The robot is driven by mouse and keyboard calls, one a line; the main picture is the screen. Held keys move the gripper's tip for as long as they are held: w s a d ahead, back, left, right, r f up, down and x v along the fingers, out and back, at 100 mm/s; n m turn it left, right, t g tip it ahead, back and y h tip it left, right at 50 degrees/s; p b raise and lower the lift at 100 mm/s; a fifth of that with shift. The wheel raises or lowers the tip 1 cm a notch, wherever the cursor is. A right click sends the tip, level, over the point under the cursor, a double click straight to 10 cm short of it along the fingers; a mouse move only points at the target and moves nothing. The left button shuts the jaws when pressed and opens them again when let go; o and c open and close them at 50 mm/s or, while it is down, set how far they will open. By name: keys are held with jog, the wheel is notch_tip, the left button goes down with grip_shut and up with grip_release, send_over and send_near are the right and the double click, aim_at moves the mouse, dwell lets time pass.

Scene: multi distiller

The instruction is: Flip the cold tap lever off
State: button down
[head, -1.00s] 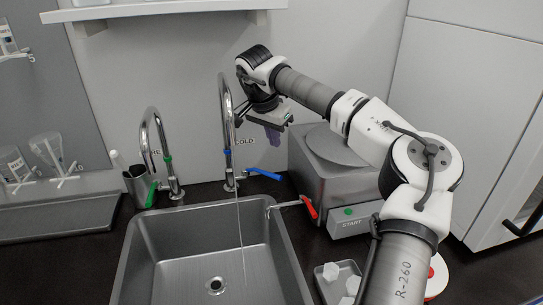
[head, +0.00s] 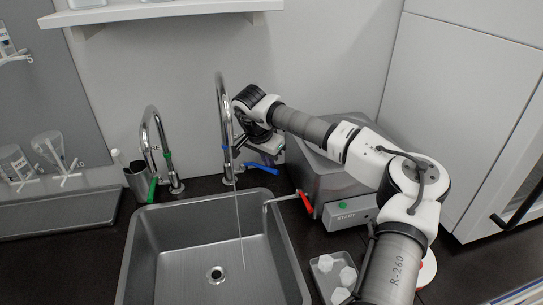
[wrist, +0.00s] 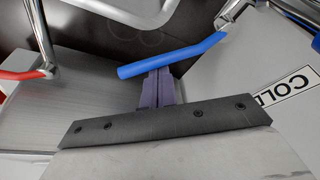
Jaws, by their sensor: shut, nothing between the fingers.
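The cold tap (head: 222,110) is a chrome gooseneck with a blue band, standing behind the sink. A thin stream of water (head: 240,225) falls from it into the sink. Its blue lever (head: 263,169) sticks out to the right of the tap base. In the wrist view the blue lever (wrist: 178,56) lies across the tips of my gripper (wrist: 158,75), whose purple fingers are together with nothing between them. My gripper (head: 268,159) is right at the lever in the head view; I cannot tell whether they touch.
The sink (head: 150,250) lies in front. A green-lever tap (head: 152,150) stands left, and a red lever (head: 306,202) lies to the right by a grey box with a START label (head: 345,215). A tray of white pieces (head: 325,262) sits at the front right.

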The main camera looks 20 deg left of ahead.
jog(key=shift+s, duration=0.1)
dwell(0.3)
jog(key=shift+s+m, duration=0.2)
jog(key=shift+m, duration=0.2)
jog(key=shift+s+b, duration=0.1)
jog(key=shift+b, duration=0.2)
jog(key=shift+s+a+m+h+b, duration=0.25)
jog(key=shift+s+m+h, duration=0.2)
jog(key=shift+m, duration=0.55)
jog(key=shift+s, duration=0.35)
jog(key=shift+s+a+b, duration=0.35)
jog(key=shift+s+a, duration=0.25)
jog(key=shift+s, duration=0.15)
jog(key=shift+s+a+b, duration=0.3)
jog(key=shift+s+a, duration=0.25)
jog(key=shift+s, duration=0.2)
jog(key=shift+s+a, duration=0.1)
